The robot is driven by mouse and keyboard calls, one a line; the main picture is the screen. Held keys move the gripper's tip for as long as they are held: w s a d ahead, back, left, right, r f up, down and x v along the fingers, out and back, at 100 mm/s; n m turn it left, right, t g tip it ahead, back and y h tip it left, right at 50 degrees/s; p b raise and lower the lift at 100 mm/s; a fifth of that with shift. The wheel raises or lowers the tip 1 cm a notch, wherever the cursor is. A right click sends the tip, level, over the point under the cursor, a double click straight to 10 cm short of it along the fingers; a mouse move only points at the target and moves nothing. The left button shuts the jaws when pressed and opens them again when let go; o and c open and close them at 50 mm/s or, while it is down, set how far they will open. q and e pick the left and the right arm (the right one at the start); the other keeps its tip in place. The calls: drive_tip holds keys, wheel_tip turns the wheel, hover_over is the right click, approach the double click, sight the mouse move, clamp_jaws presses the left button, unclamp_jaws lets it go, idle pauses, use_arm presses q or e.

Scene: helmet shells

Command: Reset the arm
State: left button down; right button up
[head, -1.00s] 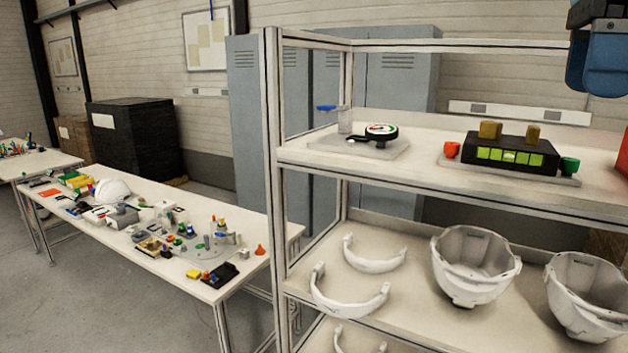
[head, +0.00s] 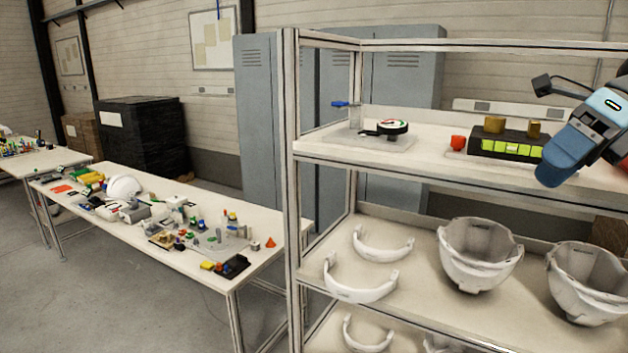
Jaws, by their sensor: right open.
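My right gripper (head: 562,160) is at the right of the head view, with blue fingers pointing down and left. It is open, and I see nothing held in it. It appears in front of the upper shelf and hides the right end of the black box with green lit panels (head: 506,147). Two white helmet shells stand on the middle shelf below it: one (head: 480,254) near the centre right, the other (head: 588,284) at the right edge. My left gripper is not in view.
The upper shelf also bears a round gauge (head: 392,127) on a plate. White curved bands (head: 362,284) lie on the middle shelf. A cluttered table (head: 205,275) stands at left, with open floor before it.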

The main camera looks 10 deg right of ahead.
drive_tip(key=w+d+f+m+t+y, duration=0.25)
drive_tip(key=f+m+t, duration=0.2)
drive_tip(key=f, duration=0.55)
drive_tip(key=w+d+f+m+t+y, duration=0.25)
drive_tip(key=f+m, duration=0.35)
drive_tip(key=f, duration=0.3)
wheel_tip(320, 180, down, 20)
drive_tip(key=s+a+m+t+h, duration=0.1)
drive_tip(key=s+m+t+h, duration=0.2)
drive_tip(key=m+t+h, duration=0.75)
drive_tip(key=s+a+f+m+g, duration=0.2)
drive_tip(key=s+a+f+m, duration=0.15)
drive_tip(key=f+m, duration=0.3)
drive_tip(key=s+a+f+m+g, duration=0.1)
drive_tip(key=s+a+f+m, duration=0.1)
drive_tip(key=a+f+m, duration=0.35)
drive_tip(key=s+a+f+m+g, duration=0.4)
drive_tip(key=s+a+f+m, duration=0.2)
drive_tip(key=s+a+f, duration=0.3)
drive_tip(key=a+f+h, duration=0.1)
drive_tip(key=a+f, duration=0.2)
drive_tip(key=a, duration=0.1)
drive_tip(key=shift+s+a+m, duration=0.3)
drive_tip(key=shift+s+a, duration=0.1)
drive_tip(key=shift+g, duration=0.25)
